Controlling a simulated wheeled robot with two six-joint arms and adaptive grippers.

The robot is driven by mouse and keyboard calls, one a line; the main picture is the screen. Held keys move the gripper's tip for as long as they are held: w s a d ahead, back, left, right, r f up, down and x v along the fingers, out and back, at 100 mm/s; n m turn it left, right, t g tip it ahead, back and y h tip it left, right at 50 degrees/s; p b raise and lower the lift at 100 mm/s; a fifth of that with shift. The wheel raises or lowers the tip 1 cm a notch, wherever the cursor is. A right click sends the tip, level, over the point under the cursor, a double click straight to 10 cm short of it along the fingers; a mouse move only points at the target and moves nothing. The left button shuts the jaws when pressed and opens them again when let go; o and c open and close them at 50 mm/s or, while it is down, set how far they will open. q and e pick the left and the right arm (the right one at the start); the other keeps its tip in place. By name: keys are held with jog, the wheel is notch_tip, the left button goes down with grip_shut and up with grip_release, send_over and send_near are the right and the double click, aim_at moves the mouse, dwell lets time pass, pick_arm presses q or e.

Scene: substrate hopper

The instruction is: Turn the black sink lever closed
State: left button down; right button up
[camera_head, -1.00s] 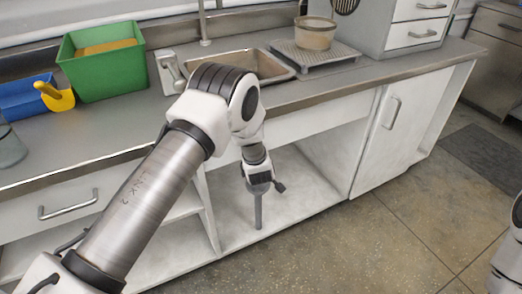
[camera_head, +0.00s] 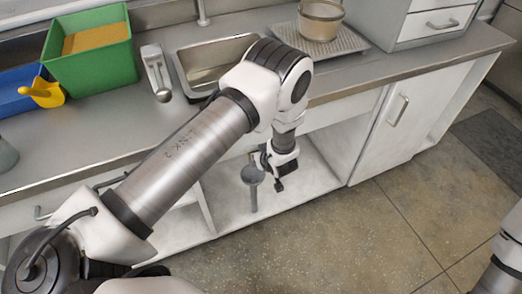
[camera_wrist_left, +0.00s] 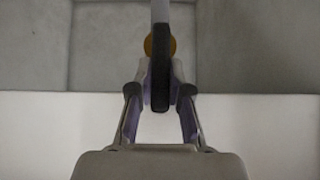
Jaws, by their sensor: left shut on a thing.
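The black sink lever shows as a dark upright bar (camera_wrist_left: 160,88) in the left wrist view, between my two fingers. My left gripper (camera_wrist_left: 160,100) is shut on it. In the head view my left gripper (camera_head: 262,160) is low in the open space under the sink, just right of a grey upright pipe (camera_head: 253,195) with a wider top. The lever cannot be made out clearly there. A round orange-brown part (camera_wrist_left: 172,45) and a pale upright bar (camera_wrist_left: 160,10) show beyond the lever in the wrist view. My right gripper is out of view.
The metal sink (camera_head: 195,65) is set in the grey counter (camera_head: 120,125) above. A metal fixture (camera_head: 155,70), a green bin (camera_head: 90,65) and a yellow scoop (camera_head: 45,95) stand left of it. A closed white cabinet door (camera_head: 395,115) is right of the opening.

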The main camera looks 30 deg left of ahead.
pick_arm(q)
jog(key=c, duration=1.1)
grip_release()
jog(key=v, duration=0.7)
jog(key=shift+d+r, duration=0.1)
jog(key=shift+d, duration=0.05)
